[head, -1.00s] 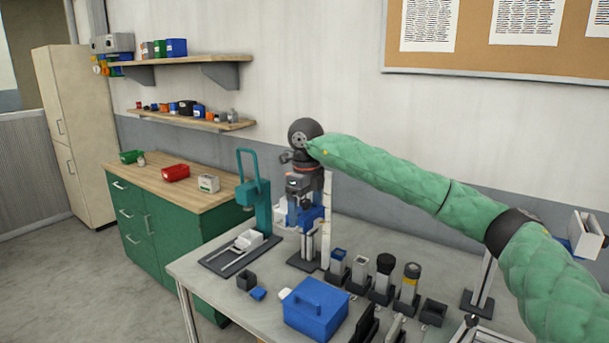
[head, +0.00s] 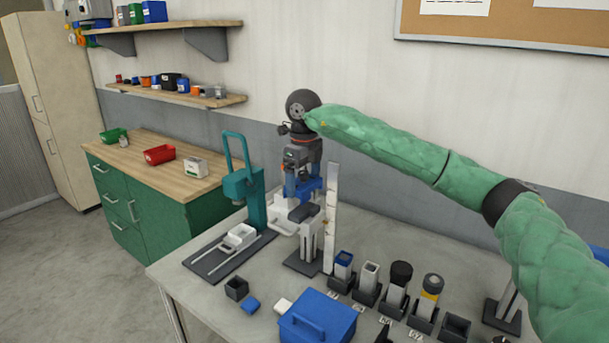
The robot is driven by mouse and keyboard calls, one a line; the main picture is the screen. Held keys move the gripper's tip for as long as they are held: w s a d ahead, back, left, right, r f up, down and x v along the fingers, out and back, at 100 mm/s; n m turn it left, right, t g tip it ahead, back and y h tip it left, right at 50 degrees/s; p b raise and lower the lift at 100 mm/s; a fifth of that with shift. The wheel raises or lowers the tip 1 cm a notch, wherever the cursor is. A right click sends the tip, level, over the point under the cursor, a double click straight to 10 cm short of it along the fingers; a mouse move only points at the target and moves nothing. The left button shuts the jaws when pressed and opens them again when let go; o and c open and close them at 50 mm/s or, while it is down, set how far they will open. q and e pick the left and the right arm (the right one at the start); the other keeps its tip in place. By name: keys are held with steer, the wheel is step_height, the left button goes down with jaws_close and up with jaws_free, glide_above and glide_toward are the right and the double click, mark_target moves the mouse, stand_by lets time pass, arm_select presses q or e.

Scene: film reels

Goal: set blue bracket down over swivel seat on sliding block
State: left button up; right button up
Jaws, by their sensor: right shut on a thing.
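My right gripper (head: 300,172) is shut on the blue bracket (head: 305,188) and holds it above a grey post stand (head: 308,240) with a dark base. A white and grey part with a dark top (head: 296,212) shows just under the bracket; I cannot tell if they touch. Left of it, a pale sliding block (head: 241,236) sits on rails on the dark base of a teal press (head: 252,195). A small raised pale part on it may be the swivel seat, too small to be sure. The bracket is to the right of this block and higher. My left gripper is not in view.
A tall pale upright strip (head: 331,215) stands right beside the stand. Several dark holders with parts (head: 398,285) stand to the right.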

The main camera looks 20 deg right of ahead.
mark_target(304, 207)
steer(key=shift+w+f, duration=0.1)
steer(key=shift+f, duration=0.45)
steer(key=shift+s+d+f, duration=0.2)
steer(key=shift+f, duration=0.55)
steer(key=shift+w+a+f+b, duration=0.15)
steer(key=shift+f+b, duration=0.15)
steer(key=shift+f, duration=0.15)
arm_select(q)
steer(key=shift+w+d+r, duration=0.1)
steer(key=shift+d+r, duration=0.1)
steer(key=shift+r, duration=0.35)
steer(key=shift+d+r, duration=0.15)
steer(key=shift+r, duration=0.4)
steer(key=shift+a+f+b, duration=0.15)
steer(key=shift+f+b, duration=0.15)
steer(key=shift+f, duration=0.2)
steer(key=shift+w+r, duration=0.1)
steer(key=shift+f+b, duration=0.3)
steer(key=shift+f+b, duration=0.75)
arm_select(e)
steer(key=shift+f, duration=1.05)
